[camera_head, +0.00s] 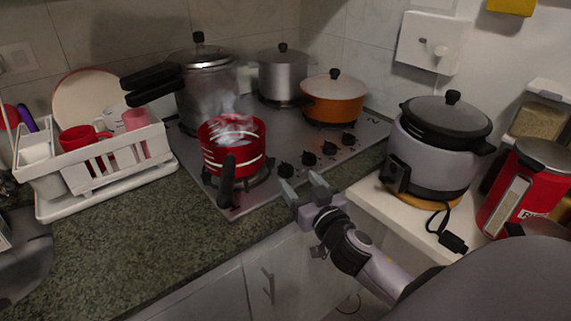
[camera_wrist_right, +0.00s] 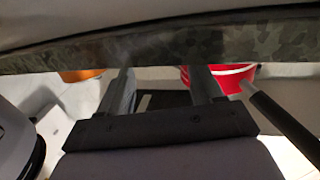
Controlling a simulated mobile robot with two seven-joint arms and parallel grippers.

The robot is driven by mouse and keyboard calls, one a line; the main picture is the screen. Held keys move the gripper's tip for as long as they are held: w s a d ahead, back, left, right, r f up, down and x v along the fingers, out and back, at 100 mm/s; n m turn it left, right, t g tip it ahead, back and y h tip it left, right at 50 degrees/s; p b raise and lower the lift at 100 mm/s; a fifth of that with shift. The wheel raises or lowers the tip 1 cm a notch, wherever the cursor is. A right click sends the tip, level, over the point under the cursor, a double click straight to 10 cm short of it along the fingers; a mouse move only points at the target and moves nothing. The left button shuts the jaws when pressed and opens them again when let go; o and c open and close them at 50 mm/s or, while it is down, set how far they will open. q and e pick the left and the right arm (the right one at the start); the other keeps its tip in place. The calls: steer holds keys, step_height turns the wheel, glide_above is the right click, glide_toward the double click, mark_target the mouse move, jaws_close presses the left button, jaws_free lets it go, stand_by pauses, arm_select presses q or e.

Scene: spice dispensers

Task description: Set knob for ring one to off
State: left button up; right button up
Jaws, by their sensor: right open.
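Several black knobs stand in a row along the front right edge of the steel stove (camera_head: 222,190). The knob nearest my right gripper (camera_head: 286,170) is at the front left of the row; the others (camera_head: 329,148) run back to the right. I cannot tell which one is ring one or read their settings. My right gripper (camera_head: 301,182) is open and empty, close to the nearest knob; contact is unclear. In the right wrist view my two fingers (camera_wrist_right: 165,90) stand apart with nothing between them. My left gripper is not in view.
A steaming red pot (camera_head: 231,150) with a black handle sits front left on the stove. An orange pot (camera_head: 333,103) and two steel pots stand behind. A rice cooker (camera_head: 440,150) stands on a shelf at right. A dish rack (camera_head: 105,165) is at left.

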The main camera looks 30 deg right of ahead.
mark_target(290, 170)
steer(key=shift+w+d+p, duration=0.15)
steer(key=shift+w, duration=0.9)
steer(key=shift+w+d+p, duration=0.1)
steer(key=shift+w+d, duration=0.1)
steer(key=shift+w, duration=0.8)
steer(key=shift+w+d+p, duration=0.15)
steer(key=shift+w, duration=0.9)
steer(key=c, duration=1)
